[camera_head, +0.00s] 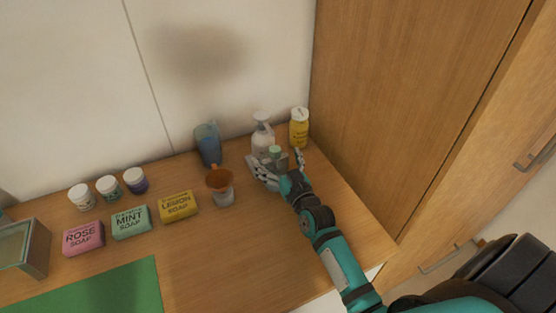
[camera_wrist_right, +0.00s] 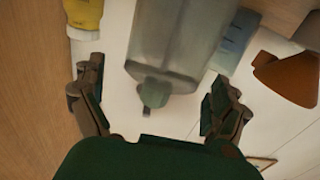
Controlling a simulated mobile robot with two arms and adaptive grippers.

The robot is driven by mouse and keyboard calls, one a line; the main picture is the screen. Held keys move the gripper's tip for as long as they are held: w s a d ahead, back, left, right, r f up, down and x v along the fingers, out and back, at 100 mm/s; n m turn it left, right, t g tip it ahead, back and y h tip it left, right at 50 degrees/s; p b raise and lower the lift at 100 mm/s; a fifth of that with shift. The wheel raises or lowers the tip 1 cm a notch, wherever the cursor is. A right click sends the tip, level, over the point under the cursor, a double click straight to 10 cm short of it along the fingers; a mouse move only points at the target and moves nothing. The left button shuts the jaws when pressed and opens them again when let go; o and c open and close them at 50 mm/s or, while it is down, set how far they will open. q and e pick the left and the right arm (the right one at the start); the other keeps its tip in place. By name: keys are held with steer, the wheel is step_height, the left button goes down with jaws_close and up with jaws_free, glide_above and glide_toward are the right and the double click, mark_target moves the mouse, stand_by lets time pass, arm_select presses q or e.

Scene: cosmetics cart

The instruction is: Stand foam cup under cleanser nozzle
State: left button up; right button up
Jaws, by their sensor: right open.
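A pale pump bottle (camera_head: 262,138), apparently the cleanser, stands near the wall at the right end of the counter. My right gripper (camera_head: 277,165) is in front of it with its fingers spread. A green-topped piece (camera_head: 274,150) shows between the fingers. In the right wrist view, a large grey translucent body (camera_wrist_right: 175,40) with a green tip (camera_wrist_right: 155,92) lies between the open fingers, apart from both. I cannot tell whether it is the pump bottle. No cup is clearly identifiable as the foam cup.
A yellow bottle (camera_head: 299,130) stands close right of the gripper. Soap boxes (camera_head: 131,222), small jars (camera_head: 108,188) and a green mat (camera_head: 100,291) are farther left. The front counter is clear.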

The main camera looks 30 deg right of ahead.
steer(key=shift+s, duration=0.15)
steer(key=shift+s+f, duration=0.15)
steer(key=shift+s, duration=0.25)
arm_select(q)
steer(key=shift+w+d+f+b, duration=0.1)
steer(key=shift+w+f+b, duration=0.1)
steer(key=shift+f+b, duration=0.45)
steer(key=shift+w+f+b, duration=0.15)
steer(key=shift+f+b, duration=0.4)
steer(key=shift+b, duration=0.05)
arm_select(e)
steer(key=s, duration=1)
steer(key=shift+s+a+r, duration=0.2)
steer(key=shift+s+a, duration=0.1)
steer(key=shift+s, duration=0.1)
